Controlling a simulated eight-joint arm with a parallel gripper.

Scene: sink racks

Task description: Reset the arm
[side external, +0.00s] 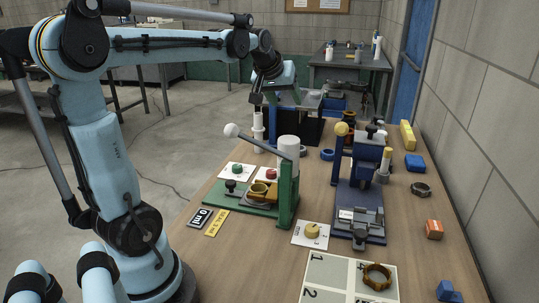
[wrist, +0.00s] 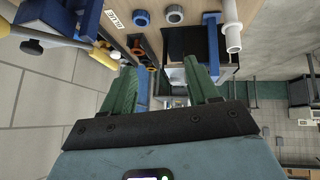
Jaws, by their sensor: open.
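My arm reaches out from the left in the side external view, with its upper link roughly level. My gripper (side external: 276,97) hangs high over the far end of the wooden table (side external: 270,258). In the wrist view my gripper (wrist: 160,72) shows two green fingers spread apart. Nothing is held between them. A black box-like stand (wrist: 183,42) lies beyond the fingertips in the wrist view. Any contact with it is not visible.
A green press (side external: 288,190) with a white-knobbed lever and a blue fixture (side external: 360,195) stand mid-table. A white cylinder (wrist: 232,35) rises near the right finger. A yellow block (side external: 407,135), blue block (side external: 414,162) and orange block (side external: 434,229) line the right edge.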

